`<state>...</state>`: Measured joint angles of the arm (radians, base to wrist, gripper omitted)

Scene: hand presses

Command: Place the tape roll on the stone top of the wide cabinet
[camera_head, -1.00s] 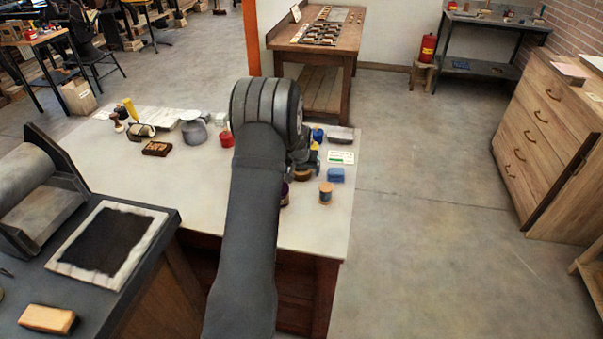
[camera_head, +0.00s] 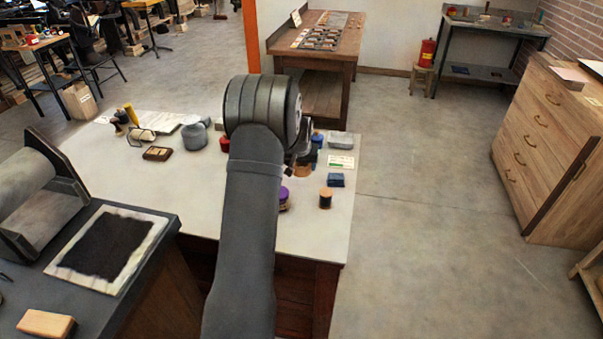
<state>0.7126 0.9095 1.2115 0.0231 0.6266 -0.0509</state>
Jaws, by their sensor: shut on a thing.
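The stone top (camera_head: 240,212) is the pale slab on the red-brown wide cabinet (camera_head: 308,290) in front of me. My gripper (camera_head: 302,163) is over its right part, mostly hidden behind my own arm. It is shut on a small tan-orange thing, which looks like the tape roll (camera_head: 303,171); only part of it shows below the wrist. Whether the roll touches the stone cannot be told.
Close by stand a dark cylinder with tan top (camera_head: 325,198), a purple thing (camera_head: 284,198), a blue block (camera_head: 336,180), a white-green card (camera_head: 341,162) and a grey block (camera_head: 340,140). The right front corner of the stone is bare. A press (camera_head: 40,195) stands at left.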

